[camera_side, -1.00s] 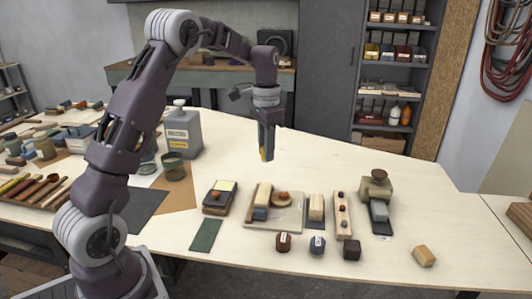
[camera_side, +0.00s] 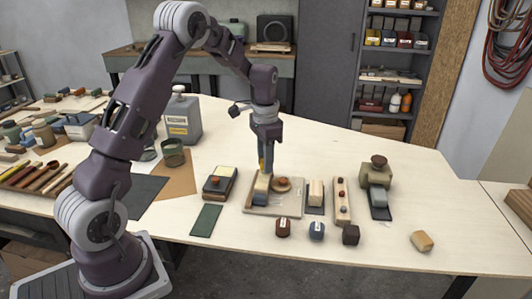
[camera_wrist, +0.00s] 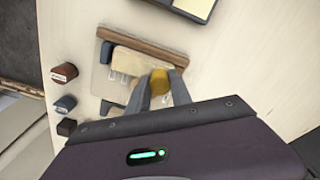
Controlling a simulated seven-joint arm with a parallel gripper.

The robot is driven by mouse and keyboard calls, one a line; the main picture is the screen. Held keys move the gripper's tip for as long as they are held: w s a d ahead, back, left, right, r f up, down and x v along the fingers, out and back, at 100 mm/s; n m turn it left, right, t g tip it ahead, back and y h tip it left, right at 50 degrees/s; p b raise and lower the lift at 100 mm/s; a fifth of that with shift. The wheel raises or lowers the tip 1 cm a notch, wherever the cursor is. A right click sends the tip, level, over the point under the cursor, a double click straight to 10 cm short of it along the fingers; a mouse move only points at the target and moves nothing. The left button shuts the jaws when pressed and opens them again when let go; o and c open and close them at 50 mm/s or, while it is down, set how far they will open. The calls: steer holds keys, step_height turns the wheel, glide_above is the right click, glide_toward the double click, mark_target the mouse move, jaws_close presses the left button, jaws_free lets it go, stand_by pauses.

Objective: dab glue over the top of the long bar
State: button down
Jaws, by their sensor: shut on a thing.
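My gripper (camera_side: 266,172) points down just over the board with blocks, its fingers shut on a small yellow thing. In the wrist view the yellow thing (camera_wrist: 159,82) shows as a rounded end between the fingertips. Beneath it lies a long cream bar (camera_wrist: 128,61) with a blue piece at its front end; in the side view the bar (camera_side: 263,182) is partly hidden by the gripper. I cannot tell whether the yellow thing touches the bar. A brown strip (camera_wrist: 160,49) runs alongside the bar. No glue can be made out on top.
The pale board (camera_side: 284,210) also bears a round brown piece (camera_side: 283,185). A dark box (camera_side: 219,184) stands to its left, a cream block (camera_side: 316,192) and a peg strip (camera_side: 342,200) to its right. Small blocks line the front.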

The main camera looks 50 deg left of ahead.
steer(key=shift+s+d, duration=2.5)
steer(key=shift+d, duration=0.05)
steer(key=shift+w+a, duration=3)
steer(key=shift+a, duration=0.1)
step_height(320, 180, up, 8)
steer(key=shift+d, duration=0.1)
